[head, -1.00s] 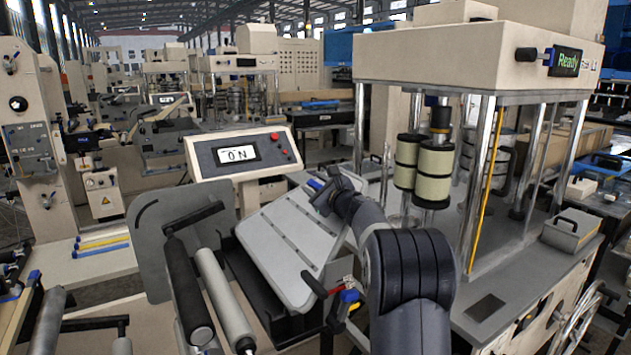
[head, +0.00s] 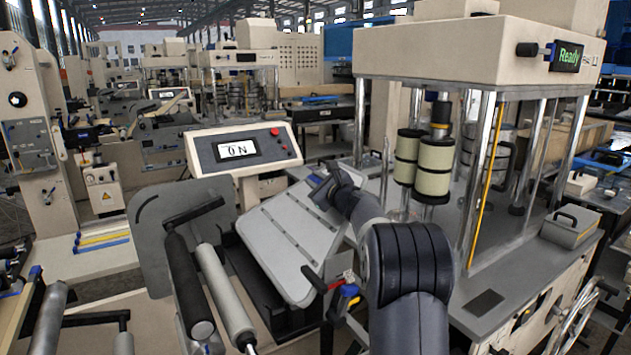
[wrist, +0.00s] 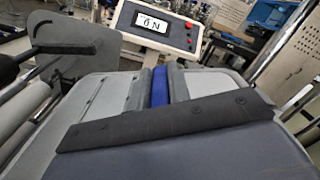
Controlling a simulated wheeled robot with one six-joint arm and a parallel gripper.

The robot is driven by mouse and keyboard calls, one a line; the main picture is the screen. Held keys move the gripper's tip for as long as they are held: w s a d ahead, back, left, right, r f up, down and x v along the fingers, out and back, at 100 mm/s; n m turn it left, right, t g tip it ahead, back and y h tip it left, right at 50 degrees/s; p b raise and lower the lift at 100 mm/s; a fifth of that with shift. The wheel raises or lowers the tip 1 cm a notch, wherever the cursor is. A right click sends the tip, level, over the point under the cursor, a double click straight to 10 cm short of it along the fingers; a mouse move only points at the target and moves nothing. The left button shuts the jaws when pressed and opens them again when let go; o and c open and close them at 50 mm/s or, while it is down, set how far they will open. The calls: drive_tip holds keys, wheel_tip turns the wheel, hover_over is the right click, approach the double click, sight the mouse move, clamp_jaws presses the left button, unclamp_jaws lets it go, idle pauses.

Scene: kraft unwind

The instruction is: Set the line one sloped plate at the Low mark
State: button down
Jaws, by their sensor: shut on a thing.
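The sloped plate (head: 290,245) is a light grey panel with rounded corners and rows of slots, tilted above a dark base beside two rollers. My gripper (head: 320,186) is at its upper edge. In the wrist view my gripper (wrist: 160,88) is shut on a blue handle (wrist: 160,86), which shows as a narrow strip between the two grey fingers. The plate's grey surface (wrist: 95,92) also shows there beside the fingers. I cannot make out a Low mark in either view.
A control panel (head: 243,149) reading "ON" stands behind the plate. A dark roller (head: 187,285) and a grey roller (head: 222,295) lie to the left. A press frame with steel posts (head: 477,180) stands close on the right. A red-and-blue fitting (head: 345,290) is by the plate's lower right.

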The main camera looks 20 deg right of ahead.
drive_tip(key=shift+w+d+f+m+b, duration=0.2)
drive_tip(key=shift+d+f+m+b, duration=0.15)
drive_tip(key=shift+d+f+m, duration=0.65)
drive_tip(key=shift+d+f+n, duration=0.1)
drive_tip(key=shift+f+n, duration=0.15)
drive_tip(key=shift+n, duration=0.05)
drive_tip(key=c, duration=1.3)
unclamp_jaws()
drive_tip(key=shift+s, duration=0.1)
drive_tip(key=s+b, duration=0.1)
drive_tip(key=s, duration=0.2)
drive_tip(key=s+d+b, duration=0.1)
drive_tip(key=s, duration=0.3)
drive_tip(key=s+d+b, duration=0.1)
drive_tip(key=s+b, duration=0.1)
drive_tip(key=s, duration=0.1)
drive_tip(key=shift+s, duration=0.25)
